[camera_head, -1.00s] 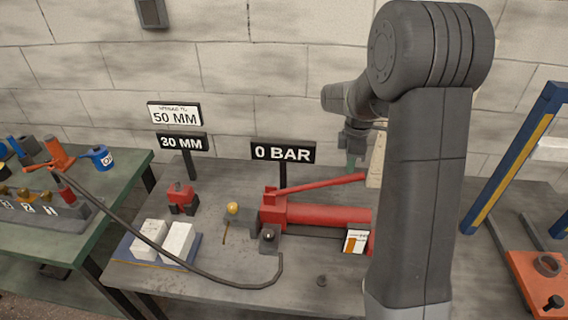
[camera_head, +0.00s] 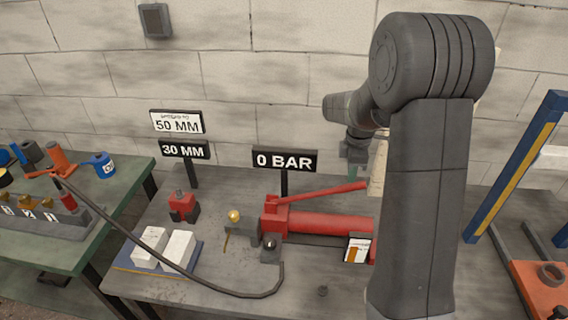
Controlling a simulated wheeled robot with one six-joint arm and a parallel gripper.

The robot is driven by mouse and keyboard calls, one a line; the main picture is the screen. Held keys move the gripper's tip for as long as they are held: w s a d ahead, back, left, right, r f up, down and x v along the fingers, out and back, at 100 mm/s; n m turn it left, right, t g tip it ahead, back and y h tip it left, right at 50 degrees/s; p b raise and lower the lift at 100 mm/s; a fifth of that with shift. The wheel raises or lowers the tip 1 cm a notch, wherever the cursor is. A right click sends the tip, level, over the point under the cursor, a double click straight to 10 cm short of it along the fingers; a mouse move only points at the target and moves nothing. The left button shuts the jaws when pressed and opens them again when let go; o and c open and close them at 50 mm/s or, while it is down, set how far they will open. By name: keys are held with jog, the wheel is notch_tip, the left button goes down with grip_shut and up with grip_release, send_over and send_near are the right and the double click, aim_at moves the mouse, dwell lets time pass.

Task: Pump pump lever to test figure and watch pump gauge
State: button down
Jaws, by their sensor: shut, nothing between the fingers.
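The red pump (camera_head: 325,224) lies on the grey bench, with its red pump lever (camera_head: 325,192) sloping up to the right from the pump's left end. The black pump gauge sign (camera_head: 285,160) stands behind it and reads 0 BAR. My gripper (camera_head: 354,168) is above and behind the lever's right end, partly hidden by my arm. It is shut and empty; I cannot tell whether it touches the lever. A brass-coloured knob (camera_head: 234,216) and a dark ball-topped knob (camera_head: 269,244) are at the pump's left end.
Signs reading 50 MM (camera_head: 177,123) and 30 MM (camera_head: 185,151) stand at the back left. A small red and black device (camera_head: 183,206) and white blocks (camera_head: 178,248) are left of the pump. A dark hose (camera_head: 215,287) crosses the front. A blue frame (camera_head: 520,165) stands at right.

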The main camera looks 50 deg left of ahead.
notch_tip(320, 180, down, 11)
jog(key=b, duration=0.6)
jog(key=shift+r+b, duration=0.15)
jog(key=shift+b, duration=0.15)
notch_tip(320, 180, up, 8)
jog(key=p, duration=0.6)
jog(key=shift+r, duration=0.25)
notch_tip(320, 180, down, 9)
jog(key=b, duration=0.5)
jog(key=shift+r+b, duration=0.15)
jog(key=shift+b, duration=0.15)
notch_tip(320, 180, up, 8)
jog(key=p, duration=0.6)
jog(key=shift+r, duration=0.25)
jog(key=shift+f, duration=0.1)
